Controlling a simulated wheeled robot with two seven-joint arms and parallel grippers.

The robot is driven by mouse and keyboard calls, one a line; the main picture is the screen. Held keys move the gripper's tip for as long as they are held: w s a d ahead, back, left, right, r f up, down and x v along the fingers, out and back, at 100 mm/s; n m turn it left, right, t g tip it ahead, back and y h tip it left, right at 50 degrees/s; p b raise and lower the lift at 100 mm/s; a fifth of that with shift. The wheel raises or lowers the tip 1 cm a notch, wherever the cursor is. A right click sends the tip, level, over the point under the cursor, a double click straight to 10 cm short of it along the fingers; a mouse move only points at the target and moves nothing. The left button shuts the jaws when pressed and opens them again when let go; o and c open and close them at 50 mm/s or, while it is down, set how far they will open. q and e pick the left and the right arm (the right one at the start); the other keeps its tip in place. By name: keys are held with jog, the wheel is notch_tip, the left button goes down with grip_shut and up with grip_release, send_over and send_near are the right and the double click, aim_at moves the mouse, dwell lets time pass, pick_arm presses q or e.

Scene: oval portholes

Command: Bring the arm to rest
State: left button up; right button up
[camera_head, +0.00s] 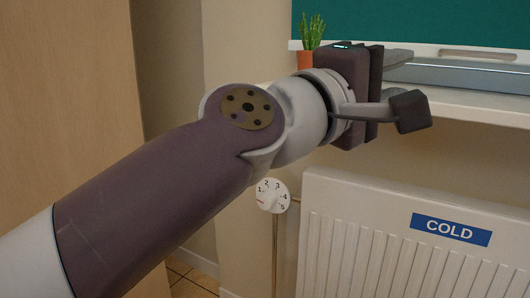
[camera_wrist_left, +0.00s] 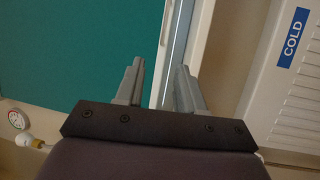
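My left arm (camera_head: 165,205) reaches in from the lower left of the head view, stretched up and to the right. Its gripper (camera_head: 407,110) is in front of the white sill, above the radiator. In the left wrist view the two grey fingers of the gripper (camera_wrist_left: 160,75) stand apart with nothing between them. The gripper appears to touch nothing, though its exact distance from the sill is hard to judge. My right gripper is in neither view.
A white radiator (camera_head: 385,245) with a blue COLD sign (camera_head: 450,229) stands below the sill (camera_head: 480,104). A numbered valve dial (camera_head: 272,195) is left of it. A potted plant (camera_head: 310,42) stands by the teal panel (camera_head: 410,22). A wooden surface (camera_head: 70,90) fills the left.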

pick_arm(q)
jog(key=w+a+f+m+g+y+p, duration=0.1)
jog(key=w+a+f+m+y, duration=0.15)
jog(key=f, duration=0.65)
jog(key=w+a+f+m+g+y+p, duration=0.1)
jog(key=f+m+y, duration=0.15)
jog(key=f, duration=0.55)
jog(key=w+a+f+m+g+y+p, duration=0.1)
jog(key=w+a+f+m+g+y, duration=0.15)
jog(key=f, duration=0.65)
jog(key=s+a+f+g+y+p, duration=0.2)
jog(key=s+a+f+y+p, duration=0.25)
jog(key=a+f, duration=0.55)
jog(key=s+a+f+g+y+p, duration=0.3)
jog(key=s+a+f, duration=0.4)
jog(key=a, duration=0.5)
jog(key=s+a+r+n+y+p, duration=0.1)
jog(key=s+a+r+p, duration=0.1)
jog(key=a+p, duration=0.3)
notch_tip(320, 180, up, 35)
jog(key=p, duration=3.4)
jog(key=shift+w+g+p, duration=0.25)
jog(key=shift+g+p, duration=0.1)
jog(key=shift+p, duration=0.05)
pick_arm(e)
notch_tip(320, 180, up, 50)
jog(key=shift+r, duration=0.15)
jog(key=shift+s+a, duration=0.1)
